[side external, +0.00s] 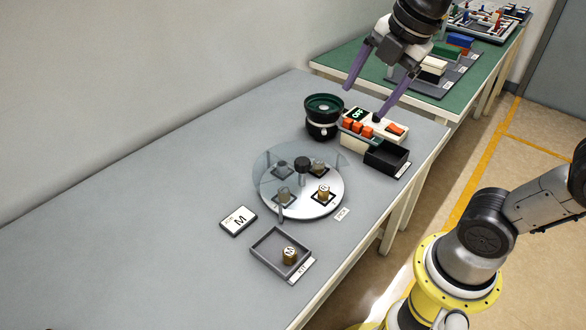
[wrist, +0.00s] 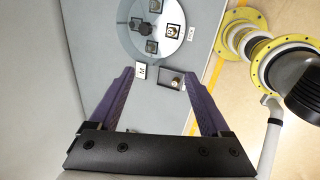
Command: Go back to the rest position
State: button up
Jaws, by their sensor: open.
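My gripper (side external: 372,92) has two purple fingers spread wide with nothing between them. In the wrist view my gripper (wrist: 164,97) is also open and empty, with grey tabletop below.
On the grey table (side external: 130,220) stand a dark bowl feeder (side external: 323,116), a control box (side external: 383,126) reading OFF, a black bin (side external: 387,158), a round dial plate (side external: 275,207) with brass parts, an M card (side external: 238,221) and a grey tray (side external: 265,245) holding an M-marked brass part (side external: 289,255).

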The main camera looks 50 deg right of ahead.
jog(key=s+f+m+t, duration=0.1)
jog(key=s+f+m, duration=0.6)
jog(key=m, duration=1.1)
jog(key=shift+s+a, duration=0.15)
jog(key=shift+s, duration=1.2)
